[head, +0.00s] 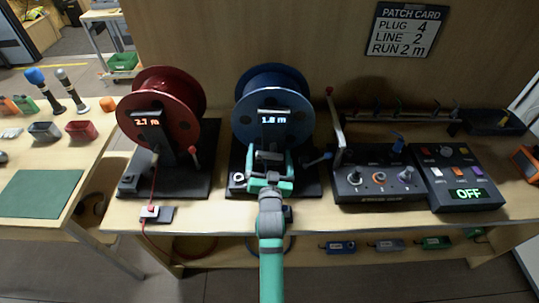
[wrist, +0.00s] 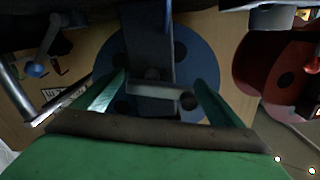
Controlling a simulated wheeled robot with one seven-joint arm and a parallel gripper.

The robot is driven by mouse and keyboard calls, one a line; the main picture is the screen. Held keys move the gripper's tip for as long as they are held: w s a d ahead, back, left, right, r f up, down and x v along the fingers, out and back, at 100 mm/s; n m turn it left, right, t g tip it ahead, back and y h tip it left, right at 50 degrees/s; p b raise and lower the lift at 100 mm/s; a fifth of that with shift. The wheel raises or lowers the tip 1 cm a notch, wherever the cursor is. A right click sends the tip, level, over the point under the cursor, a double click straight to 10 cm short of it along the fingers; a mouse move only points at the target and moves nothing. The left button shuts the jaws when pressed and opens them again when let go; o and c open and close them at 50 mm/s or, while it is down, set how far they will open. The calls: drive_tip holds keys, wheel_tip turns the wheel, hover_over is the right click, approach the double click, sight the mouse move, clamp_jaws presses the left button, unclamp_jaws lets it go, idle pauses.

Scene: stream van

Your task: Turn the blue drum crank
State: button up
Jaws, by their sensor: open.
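The blue drum (head: 271,84) stands on a dark base at the middle of the bench, and its display (head: 274,120) seems to read 1.8 m. Its crank, with a blue knob (head: 327,156), sticks out low on the right side. In the wrist view the blue knob (wrist: 36,70) shows at upper left on a metal lever, outside my fingers. My gripper (head: 268,172) is open in front of the drum's post, left of the knob and apart from it. The wrist view shows the dark post (wrist: 150,60) and a grey bar beyond my fingers; contact cannot be told.
The red drum (head: 160,105), reading 2.7 m, stands left with its own red-knobbed crank (head: 193,151). Right are an upright metal lever (head: 337,125), a knobbed control box (head: 378,180) and a panel showing OFF (head: 468,194). A patch card (head: 405,30) hangs behind.

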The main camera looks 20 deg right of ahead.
drive_tip(key=shift+s, duration=0.1)
drive_tip(key=v, duration=1)
drive_tip(key=shift+s, duration=0.35)
drive_tip(key=shift+a, duration=0.1)
